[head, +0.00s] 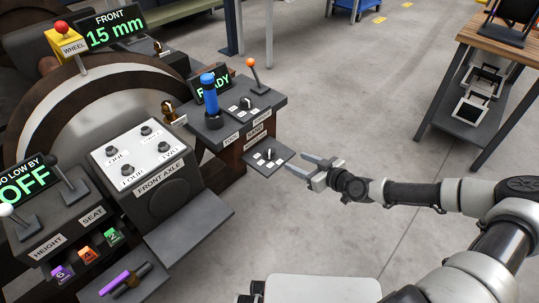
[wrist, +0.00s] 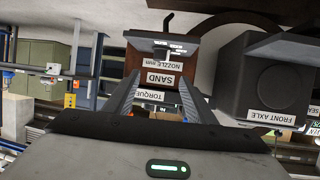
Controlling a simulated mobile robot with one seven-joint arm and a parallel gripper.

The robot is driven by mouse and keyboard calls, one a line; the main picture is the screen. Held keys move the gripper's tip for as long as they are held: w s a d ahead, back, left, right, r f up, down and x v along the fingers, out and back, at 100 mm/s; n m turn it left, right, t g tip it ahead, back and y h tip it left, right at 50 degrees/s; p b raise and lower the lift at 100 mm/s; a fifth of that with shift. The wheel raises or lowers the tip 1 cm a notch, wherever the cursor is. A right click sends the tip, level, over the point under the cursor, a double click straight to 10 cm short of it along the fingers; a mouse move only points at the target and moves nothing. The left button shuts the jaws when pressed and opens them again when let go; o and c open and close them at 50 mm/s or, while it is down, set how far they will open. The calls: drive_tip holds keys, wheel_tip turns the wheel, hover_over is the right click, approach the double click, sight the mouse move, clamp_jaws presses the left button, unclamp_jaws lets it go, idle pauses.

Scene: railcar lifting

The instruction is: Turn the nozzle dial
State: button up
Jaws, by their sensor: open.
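The nozzle dial (head: 269,154) is a small black knob with white marks on a low dark shelf at the front of the sand cabinet. In the wrist view, which looks upside down, the dial (wrist: 161,53) shows above the NOZZLE mm label (wrist: 165,64). My gripper (head: 307,171) is open and empty, just right of the shelf in the head view, its fingers pointing at it. In the wrist view my gripper (wrist: 160,84) has its two fingers spread on either side of the SAND label. The dial lies beyond the fingertips, apart from them.
The cabinet top above the dial holds a blue-handled tool (head: 210,95), another black dial (head: 246,103), an orange-tipped lever (head: 253,72) and a READY display. The front axle box (head: 150,165) stands to the left. Open floor (head: 350,100) lies right of the cabinet.

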sight(268, 149)
drive_tip(key=b+x, duration=0.3)
drive_tip(key=x, duration=1.4)
drive_tip(key=shift+s+a+f, duration=0.1)
drive_tip(key=c, duration=1)
drive_tip(key=shift+r+m+h+p, duration=0.3)
drive_tip(key=shift+r+p, duration=0.1)
drive_tip(key=shift+p, duration=0.85)
drive_tip(key=shift+c, duration=0.2)
drive_tip(key=m+t+h+p, duration=0.1)
drive_tip(key=p, duration=0.2)
drive_tip(key=shift+s+a+r, duration=0.1)
drive_tip(key=shift+a, duration=0.05)
drive_tip(key=m+t+h+p, duration=0.1)
drive_tip(key=p, duration=0.1)
drive_tip(key=m+h+p, duration=0.2)
drive_tip(key=shift+f+t, duration=0.3)
drive_tip(key=shift+t, duration=0.1)
drive_tip(key=shift+d+f+m+t+h, duration=0.1)
drive_tip(key=shift+m+t+h, duration=0.15)
drive_tip(key=shift+m+h, duration=0.9)
drive_tip(key=shift+d+f+m+t+h, duration=0.1)
drive_tip(key=shift+m+t+h, duration=0.15)
drive_tip(key=shift+m+h, duration=0.85)
drive_tip(key=shift+h, duration=0.25)
